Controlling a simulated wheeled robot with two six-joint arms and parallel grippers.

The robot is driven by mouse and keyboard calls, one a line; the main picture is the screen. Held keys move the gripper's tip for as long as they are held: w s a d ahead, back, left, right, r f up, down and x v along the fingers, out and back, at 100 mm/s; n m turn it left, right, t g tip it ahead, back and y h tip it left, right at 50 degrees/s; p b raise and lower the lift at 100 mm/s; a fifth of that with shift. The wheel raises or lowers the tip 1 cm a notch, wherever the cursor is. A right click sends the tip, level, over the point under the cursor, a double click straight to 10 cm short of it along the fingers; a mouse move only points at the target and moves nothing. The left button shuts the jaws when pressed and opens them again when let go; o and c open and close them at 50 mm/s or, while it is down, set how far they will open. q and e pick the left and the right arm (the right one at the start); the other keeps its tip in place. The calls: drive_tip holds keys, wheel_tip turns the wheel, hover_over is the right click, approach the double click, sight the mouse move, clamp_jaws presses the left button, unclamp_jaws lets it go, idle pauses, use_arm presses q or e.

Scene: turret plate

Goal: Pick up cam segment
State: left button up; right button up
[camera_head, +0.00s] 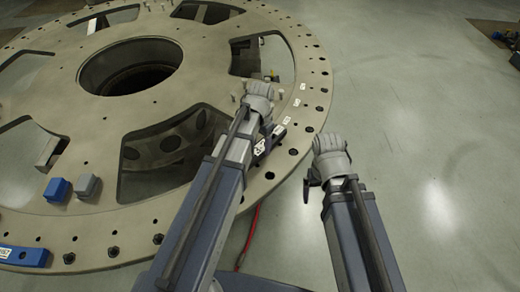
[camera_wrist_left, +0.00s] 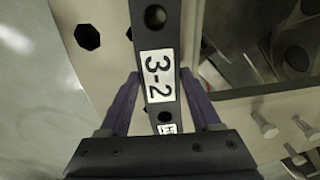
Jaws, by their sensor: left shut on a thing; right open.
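The cam segment (camera_wrist_left: 160,76) is a dark bar with a white "3-2" label and round holes. In the left wrist view it runs between both fingers of my left gripper (camera_wrist_left: 160,95), which is shut on it. In the head view a dark labelled piece (camera_head: 261,148) shows beside my left arm, over the rim of the turret plate (camera_head: 215,45). The left fingers are mostly hidden there by the arm. I cannot tell whether the segment touches the plate. My right gripper (camera_head: 311,183) is small and dark, open and empty, just right of the plate's rim.
A blue block (camera_head: 57,189), a grey block (camera_head: 88,186) and a blue labelled bar (camera_head: 22,256) sit on the plate at left. Several bolts (camera_wrist_left: 264,124) stand near the segment. A red cable (camera_head: 248,236) lies on the floor.

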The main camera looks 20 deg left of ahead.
use_arm(q)
clamp_jaws()
drive_tip(key=shift+r, duration=0.15)
